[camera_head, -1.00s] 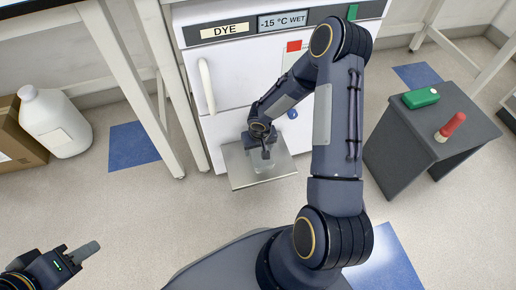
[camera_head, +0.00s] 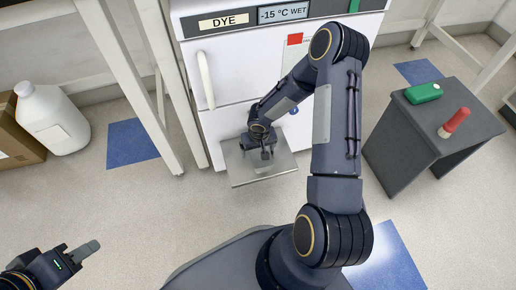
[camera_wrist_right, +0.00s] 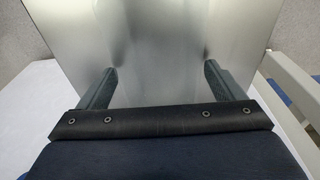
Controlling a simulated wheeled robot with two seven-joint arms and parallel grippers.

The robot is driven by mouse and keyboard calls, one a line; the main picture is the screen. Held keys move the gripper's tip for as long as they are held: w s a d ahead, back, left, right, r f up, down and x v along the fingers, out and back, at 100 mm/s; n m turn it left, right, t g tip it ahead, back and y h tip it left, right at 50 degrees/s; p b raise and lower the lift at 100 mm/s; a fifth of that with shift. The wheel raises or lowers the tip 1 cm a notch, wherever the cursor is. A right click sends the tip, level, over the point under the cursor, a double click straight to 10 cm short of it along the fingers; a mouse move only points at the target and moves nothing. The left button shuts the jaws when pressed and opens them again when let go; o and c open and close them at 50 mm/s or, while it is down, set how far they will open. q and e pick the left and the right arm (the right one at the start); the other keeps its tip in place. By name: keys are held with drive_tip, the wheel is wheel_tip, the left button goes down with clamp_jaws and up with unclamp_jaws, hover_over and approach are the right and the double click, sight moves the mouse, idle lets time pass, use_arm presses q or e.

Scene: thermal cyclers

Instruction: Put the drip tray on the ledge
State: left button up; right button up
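A flat, shiny metal tray (camera_head: 240,173), apparently the drip tray, juts out low at the front of the white freezer marked DYE. My right gripper (camera_head: 266,155) is over the middle of it, pointing down. In the right wrist view the metal surface (camera_wrist_right: 150,45) fills the space beyond two fingers spread wide apart (camera_wrist_right: 160,75); nothing shows between them. Whether the fingertips touch the metal, I cannot tell. My left gripper (camera_head: 92,250) is at the lower left, far from the tray; its finger gap is not clear. I cannot make out which surface is the ledge.
The freezer (camera_head: 230,70) has a vertical handle and a sign reading -15 °C WET. A dark grey side table (camera_head: 425,130) at the right bears a green box (camera_head: 423,92) and a red-topped object (camera_head: 453,123). A white jug (camera_head: 52,118) stands at the left. Open floor lies between.

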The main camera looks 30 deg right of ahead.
drive_tip(key=shift+r+p, duration=0.3)
drive_tip(key=shift+p, duration=0.05)
wheel_tip(320, 180, up, 11)
drive_tip(key=s+p, duration=0.1)
drive_tip(key=p, duration=0.3)
wheel_tip(320, 180, up, 11)
hover_over(259, 157)
drive_tip(key=s+d, duration=0.2)
drive_tip(key=s, duration=0.1)
drive_tip(key=s+a+r+t+y, duration=0.2)
drive_tip(key=s+a+r, duration=0.2)
drive_tip(key=s+r, duration=0.3)
drive_tip(key=s+a+r+n+t+y, duration=0.1)
drive_tip(key=s+a+r+t+y, duration=0.1)
drive_tip(key=s+a+r, duration=0.3)
drive_tip(key=s+r, duration=0.3)
drive_tip(key=s, duration=0.2)
drive_tip(key=shift+s+r, duration=0.2)
drive_tip(key=shift+s, duration=0.2)
